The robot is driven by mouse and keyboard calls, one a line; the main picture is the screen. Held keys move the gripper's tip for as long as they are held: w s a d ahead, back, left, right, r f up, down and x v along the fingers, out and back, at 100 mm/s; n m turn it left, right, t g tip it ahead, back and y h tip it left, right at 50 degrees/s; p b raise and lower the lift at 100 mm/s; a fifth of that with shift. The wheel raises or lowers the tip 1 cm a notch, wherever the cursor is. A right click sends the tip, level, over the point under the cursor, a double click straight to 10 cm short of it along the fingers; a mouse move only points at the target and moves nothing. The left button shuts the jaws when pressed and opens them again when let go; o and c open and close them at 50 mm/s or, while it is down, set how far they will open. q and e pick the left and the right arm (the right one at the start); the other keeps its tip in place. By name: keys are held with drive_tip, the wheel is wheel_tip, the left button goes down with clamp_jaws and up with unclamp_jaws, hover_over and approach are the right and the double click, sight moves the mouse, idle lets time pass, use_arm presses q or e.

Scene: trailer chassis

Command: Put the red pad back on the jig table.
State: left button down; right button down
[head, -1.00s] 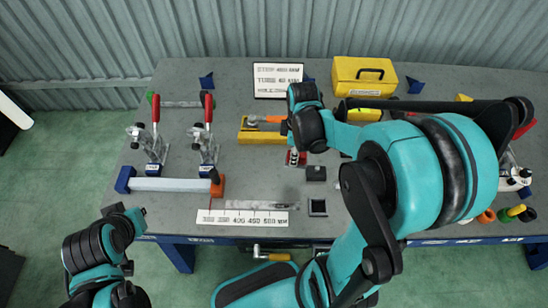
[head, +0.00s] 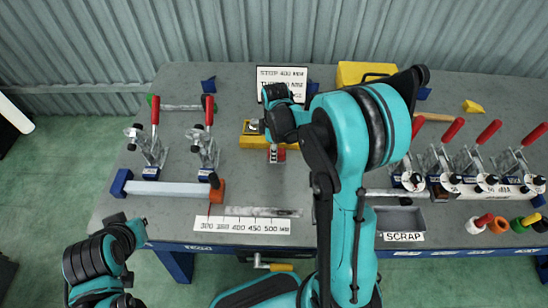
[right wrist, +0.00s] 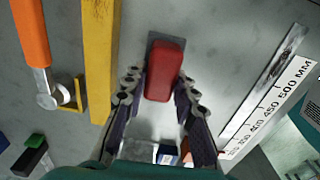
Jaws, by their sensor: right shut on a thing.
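The red pad (right wrist: 165,72) is between the fingers of my right gripper (right wrist: 160,88) in the right wrist view, with a darker grey flat piece showing around its far end. My right gripper (head: 276,153) is shut on the pad, over the middle of the jig table (head: 330,230), just below the yellow block in the head view. Whether the pad touches the table I cannot tell. My left arm is at the lower left, off the table's front edge; its gripper (head: 135,229) is small and its fingers are unclear.
A yellow bar (right wrist: 101,60) and an orange-handled tool (right wrist: 33,40) lie beside the gripper. Red-handled toggle clamps (head: 152,140) stand at left and right. A ruler strip (head: 242,226) lies in front; a scrap tray (head: 400,219) is at front right.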

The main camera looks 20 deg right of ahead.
wheel_tip(320, 180, down, 3)
drive_tip(key=shift+r+b, duration=0.1)
drive_tip(key=shift+b, duration=0.35)
drive_tip(key=c, duration=1.2)
unclamp_jaws()
